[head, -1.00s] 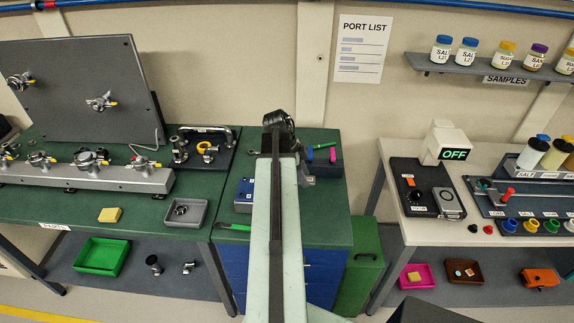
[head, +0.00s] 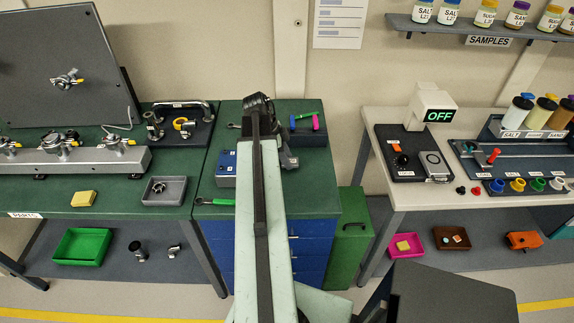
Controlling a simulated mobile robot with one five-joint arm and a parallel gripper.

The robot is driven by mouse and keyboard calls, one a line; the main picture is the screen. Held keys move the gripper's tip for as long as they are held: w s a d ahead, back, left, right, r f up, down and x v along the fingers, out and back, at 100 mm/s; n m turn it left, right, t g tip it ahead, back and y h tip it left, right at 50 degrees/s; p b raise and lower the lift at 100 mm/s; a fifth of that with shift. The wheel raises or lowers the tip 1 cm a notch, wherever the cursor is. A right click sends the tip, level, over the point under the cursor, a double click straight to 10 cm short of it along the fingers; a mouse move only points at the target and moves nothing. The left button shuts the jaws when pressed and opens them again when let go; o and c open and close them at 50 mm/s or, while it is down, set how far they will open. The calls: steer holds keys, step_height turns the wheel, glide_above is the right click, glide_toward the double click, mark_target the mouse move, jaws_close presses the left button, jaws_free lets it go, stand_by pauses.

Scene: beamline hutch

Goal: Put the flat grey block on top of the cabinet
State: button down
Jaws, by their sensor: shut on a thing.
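The cabinet is in the middle of the head view, with a green top (head: 319,196) and blue drawers (head: 308,248). My pale arm rises in front of it and covers the middle of its top. My gripper cannot be made out, as the arm link hides it. A small grey part shows just right of the arm over the cabinet top; I cannot tell whether it is part of my arm or something held. I cannot pick out the flat grey block with certainty.
On the cabinet top are a blue box (head: 226,166), a green-handled tool (head: 214,201) and a dark box (head: 308,139) with coloured pens. A green workbench (head: 110,197) stands left, a green case (head: 349,228) right of the cabinet, and a pale table (head: 390,122) further right.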

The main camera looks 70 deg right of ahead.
steer(key=shift+f, duration=0.7)
steer(key=c, duration=0.9)
jaws_free()
steer(key=shift+o, duration=0.2)
steer(key=shift+r, duration=0.1)
steer(key=p+v, duration=1.1)
steer(key=v, duration=0.1)
steer(key=shift+r, duration=0.15)
